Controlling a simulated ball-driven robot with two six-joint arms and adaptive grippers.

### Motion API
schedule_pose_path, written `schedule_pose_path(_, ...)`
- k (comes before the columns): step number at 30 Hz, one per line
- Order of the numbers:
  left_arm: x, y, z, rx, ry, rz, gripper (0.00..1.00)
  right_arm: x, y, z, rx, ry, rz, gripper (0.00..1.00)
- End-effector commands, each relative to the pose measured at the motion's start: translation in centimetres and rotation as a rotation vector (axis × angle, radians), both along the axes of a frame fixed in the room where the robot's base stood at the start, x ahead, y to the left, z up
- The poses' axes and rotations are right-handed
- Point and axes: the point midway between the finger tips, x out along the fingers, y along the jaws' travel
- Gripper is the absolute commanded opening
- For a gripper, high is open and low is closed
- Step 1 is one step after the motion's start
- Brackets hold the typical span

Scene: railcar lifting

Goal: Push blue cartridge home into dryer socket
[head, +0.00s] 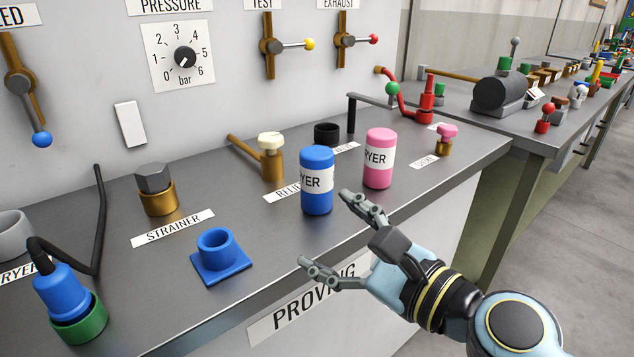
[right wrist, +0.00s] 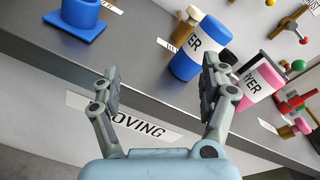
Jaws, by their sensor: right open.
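The blue cartridge (head: 316,195), a cylinder with a white label partly reading "RYER", stands upright on the grey bench. It also shows in the right wrist view (right wrist: 200,50). A grey round cup (head: 12,236) is cut off by the left edge of the head view. A label partly reading "RYER" (head: 25,270) lies in front of it; I cannot tell for sure that this cup is the dryer socket. My right gripper (head: 324,231) is open and empty in front of the blue cartridge, with its fingers apart near the bench's front edge. My left gripper is not in view.
A pink cartridge (head: 378,165) stands right of the blue one. A blue square-based holder (head: 221,262) sits left of it, near the front edge. A blue plug (head: 62,290) with a black hose sits in a green ring. A brass strainer fitting (head: 157,195) stands further back.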

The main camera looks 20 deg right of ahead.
Motion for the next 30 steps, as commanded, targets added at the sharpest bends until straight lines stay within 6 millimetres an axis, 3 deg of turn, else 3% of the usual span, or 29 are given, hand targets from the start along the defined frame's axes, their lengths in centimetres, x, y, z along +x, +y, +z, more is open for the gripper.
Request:
schedule_pose_path(6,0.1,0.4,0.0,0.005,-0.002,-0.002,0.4,2.1,-2.6,0.6,0.467,0.049,-0.196,0.78)
schedule_pose_path(9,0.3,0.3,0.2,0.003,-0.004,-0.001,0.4,3.0,-3.2,0.7,0.573,0.058,-0.238,0.78)
schedule_pose_path(15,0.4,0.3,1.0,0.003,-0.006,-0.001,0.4,6.3,-2.7,0.9,0.586,0.059,-0.242,0.78)
schedule_pose_path(23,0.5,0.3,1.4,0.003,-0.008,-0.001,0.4,8.7,-2.3,0.8,0.581,0.06,-0.241,0.78)
schedule_pose_path(30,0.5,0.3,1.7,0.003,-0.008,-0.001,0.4,12.3,-1.7,1.0,0.58,0.06,-0.241,0.78)
